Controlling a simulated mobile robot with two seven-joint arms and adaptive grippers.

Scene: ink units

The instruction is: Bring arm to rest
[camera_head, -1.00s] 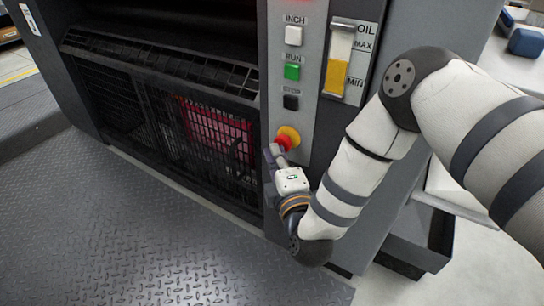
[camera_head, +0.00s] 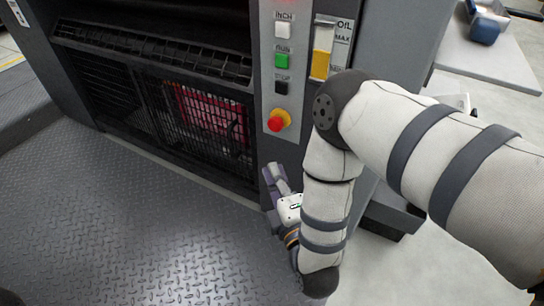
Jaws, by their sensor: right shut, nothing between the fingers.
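My right arm comes in from the right and bends down in front of the machine's control panel (camera_head: 290,100). My right gripper (camera_head: 272,176) is at its end, shut and empty. It is below the red stop knob (camera_head: 279,120) on its yellow base, with a clear gap between them. The gripper points up and left beside the lower corner of the machine. My left gripper is not in view.
Above the knob are a white INCH button (camera_head: 282,30), a green RUN button (camera_head: 281,61) and a black STOP button (camera_head: 281,88). An oil gauge (camera_head: 322,52) is beside them. A mesh guard (camera_head: 165,105) is to the left. The tread-plate floor (camera_head: 130,220) is clear.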

